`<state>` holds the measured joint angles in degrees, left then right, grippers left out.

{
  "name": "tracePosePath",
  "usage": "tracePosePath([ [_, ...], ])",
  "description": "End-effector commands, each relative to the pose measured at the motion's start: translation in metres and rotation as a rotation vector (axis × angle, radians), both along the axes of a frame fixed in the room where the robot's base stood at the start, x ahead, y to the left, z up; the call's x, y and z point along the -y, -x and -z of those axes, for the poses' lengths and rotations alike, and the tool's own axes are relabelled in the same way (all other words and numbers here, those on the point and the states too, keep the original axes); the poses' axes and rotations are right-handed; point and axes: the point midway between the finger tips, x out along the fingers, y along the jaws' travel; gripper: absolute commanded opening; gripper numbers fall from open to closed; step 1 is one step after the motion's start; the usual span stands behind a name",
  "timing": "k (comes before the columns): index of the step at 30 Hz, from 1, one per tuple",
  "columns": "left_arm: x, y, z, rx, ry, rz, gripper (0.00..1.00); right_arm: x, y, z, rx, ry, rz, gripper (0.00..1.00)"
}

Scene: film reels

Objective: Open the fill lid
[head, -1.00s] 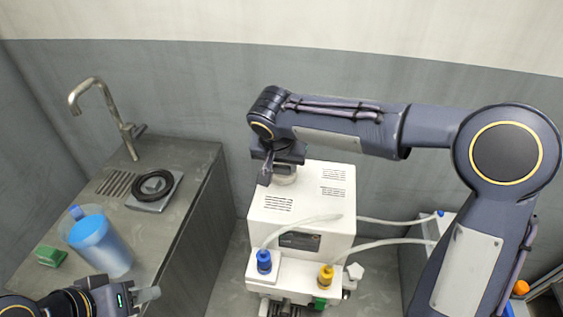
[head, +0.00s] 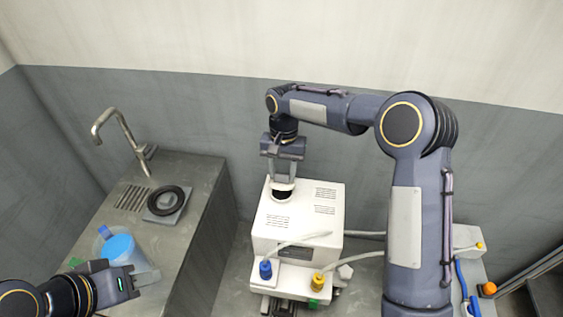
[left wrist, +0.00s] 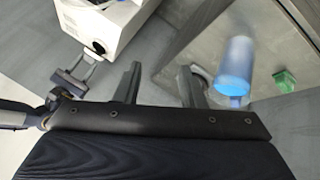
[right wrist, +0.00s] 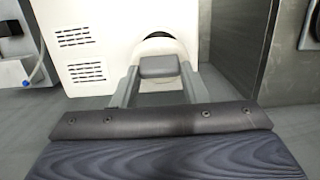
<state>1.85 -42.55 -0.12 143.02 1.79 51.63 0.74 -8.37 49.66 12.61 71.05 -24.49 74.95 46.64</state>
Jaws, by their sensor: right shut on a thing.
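The white machine (head: 303,222) stands on the floor beside the sink counter. A dark round fill opening (head: 282,195) shows in its top, and also in the left wrist view (left wrist: 99,47). My right gripper (head: 283,174) points down above it, shut on the pale grey fill lid (head: 282,185). The lid is lifted or tipped from the opening; I cannot tell whether one edge still touches. In the right wrist view the lid's grey grip (right wrist: 160,67) sits between the fingers. My left gripper (left wrist: 158,88) is open and empty, near the blue jug (left wrist: 234,68).
The counter (head: 190,205) at left carries a tap (head: 122,135), a black ring (head: 167,200), the jug and a green sponge (left wrist: 284,80). Hoses run from blue (head: 265,269) and yellow (head: 318,282) fittings on the machine's front. A low white unit (head: 466,240) stands at right.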

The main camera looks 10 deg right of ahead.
Motion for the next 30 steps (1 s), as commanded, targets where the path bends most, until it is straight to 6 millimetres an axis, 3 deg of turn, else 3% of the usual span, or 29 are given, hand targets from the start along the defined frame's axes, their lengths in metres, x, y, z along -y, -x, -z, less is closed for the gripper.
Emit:
tracePosePath([
  [1,0.000,0.000,-0.011,0.000,0.000,0.000,0.36,0.001,-0.003,-0.006,-0.018,-0.006,0.001,0.00],
  [6,0.000,0.000,-0.021,0.000,0.000,0.000,0.36,0.002,-0.007,-0.005,-0.061,-0.020,0.001,0.00],
  [21,0.000,0.000,-0.022,0.000,0.000,0.000,0.36,0.003,-0.008,-0.002,-0.078,-0.026,0.000,0.00],
  [26,0.003,-0.007,-0.022,-0.001,0.013,-0.019,0.15,0.003,-0.008,-0.003,-0.078,-0.025,0.000,0.00],
  [30,0.015,-0.034,-0.020,-0.001,0.077,-0.107,0.00,0.003,-0.008,-0.003,-0.078,-0.026,0.000,0.00],
])
